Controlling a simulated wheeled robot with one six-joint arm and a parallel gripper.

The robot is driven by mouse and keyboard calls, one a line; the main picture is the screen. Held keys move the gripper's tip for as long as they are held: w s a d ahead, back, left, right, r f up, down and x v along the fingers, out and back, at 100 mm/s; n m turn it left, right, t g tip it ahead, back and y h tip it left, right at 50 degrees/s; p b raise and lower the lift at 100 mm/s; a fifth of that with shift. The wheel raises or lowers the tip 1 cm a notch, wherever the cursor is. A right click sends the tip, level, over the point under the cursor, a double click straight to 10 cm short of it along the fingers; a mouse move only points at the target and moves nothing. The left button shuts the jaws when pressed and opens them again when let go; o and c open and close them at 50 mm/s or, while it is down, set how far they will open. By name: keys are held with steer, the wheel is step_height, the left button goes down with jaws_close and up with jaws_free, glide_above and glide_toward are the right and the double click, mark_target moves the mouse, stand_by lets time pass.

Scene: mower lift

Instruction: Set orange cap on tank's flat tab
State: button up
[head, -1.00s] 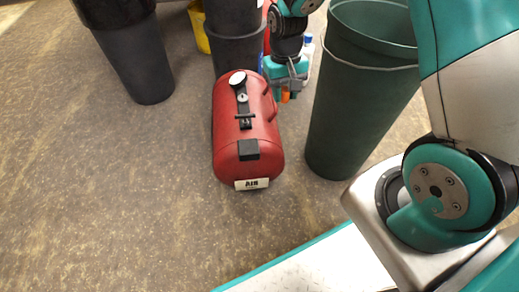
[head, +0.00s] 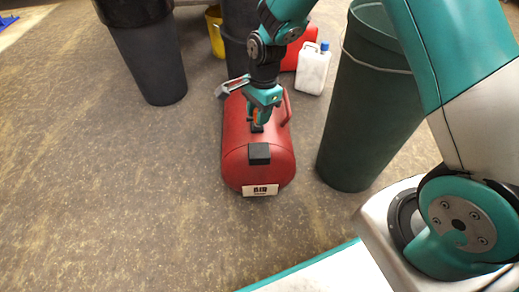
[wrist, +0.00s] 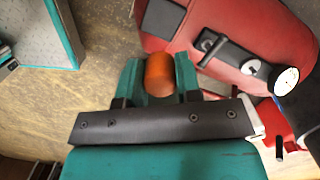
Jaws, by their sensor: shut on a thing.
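The red air tank (head: 240,165) lies on the floor in the head view, with an AIR label on its near end. A flat black tab (head: 259,154) sits on top near that end. My gripper (head: 257,114) is over the tank's top, just beyond the tab in the picture. In the wrist view my gripper (wrist: 160,78) is shut on the orange cap (wrist: 160,70), holding it between its fingers. The tank (wrist: 250,25) with its black valve handle (wrist: 208,45) and white gauge (wrist: 287,80) lies beyond. I cannot tell the height of the cap above the tank.
A dark green bin (head: 365,120) stands close on the right of the tank. A black bin (head: 150,60) is at the back left. A white jug (head: 313,70) with a blue cap stands behind. The floor left of the tank is clear.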

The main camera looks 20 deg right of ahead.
mark_target(258, 150)
step_height(258, 150, down, 13)
steer(key=b, duration=0.5)
steer(key=shift+r, duration=0.1)
steer(key=o, duration=0.9)
